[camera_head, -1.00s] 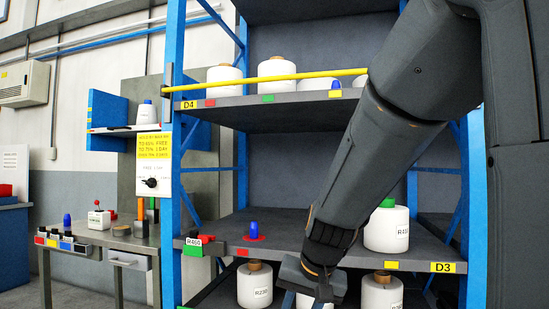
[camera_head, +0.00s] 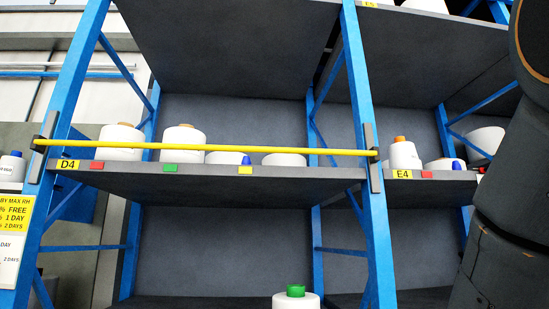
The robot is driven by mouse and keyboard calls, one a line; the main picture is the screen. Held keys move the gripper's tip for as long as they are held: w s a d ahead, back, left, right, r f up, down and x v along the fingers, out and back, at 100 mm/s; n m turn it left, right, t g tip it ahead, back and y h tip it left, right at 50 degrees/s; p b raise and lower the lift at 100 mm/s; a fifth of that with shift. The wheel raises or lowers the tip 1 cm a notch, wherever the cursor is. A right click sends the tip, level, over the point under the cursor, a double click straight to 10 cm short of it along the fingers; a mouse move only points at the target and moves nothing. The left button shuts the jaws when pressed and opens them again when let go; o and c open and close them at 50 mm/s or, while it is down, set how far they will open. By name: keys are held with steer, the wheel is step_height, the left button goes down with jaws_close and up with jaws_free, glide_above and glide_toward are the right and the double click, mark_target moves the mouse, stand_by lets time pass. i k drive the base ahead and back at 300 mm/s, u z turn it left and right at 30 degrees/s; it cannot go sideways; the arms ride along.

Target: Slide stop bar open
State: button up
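The yellow stop bar (camera_head: 230,147) runs across the front of shelf D4, just above its edge. Its left end sits in a dark bracket (camera_head: 42,145) on the left blue post, and its right end meets a dark bracket (camera_head: 372,157) on the middle post. Behind the bar stand white bobbins, one with an orange top (camera_head: 183,140) and a low one with a blue tip (camera_head: 228,158). My arm fills the right edge of the picture; my gripper is out of view.
Shelf D4's front edge (camera_head: 210,182) carries red, green and yellow tags. Shelf E4 (camera_head: 440,174) to the right holds more bobbins. A green-capped bobbin (camera_head: 296,299) shows at the bottom. A yellow notice (camera_head: 18,215) hangs at the left. The space before the bar is clear.

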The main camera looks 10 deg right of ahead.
mark_target(39, 142)
steer(key=z, duration=0.9)
steer(key=i, duration=0.8)
steer(key=u, duration=2.6)
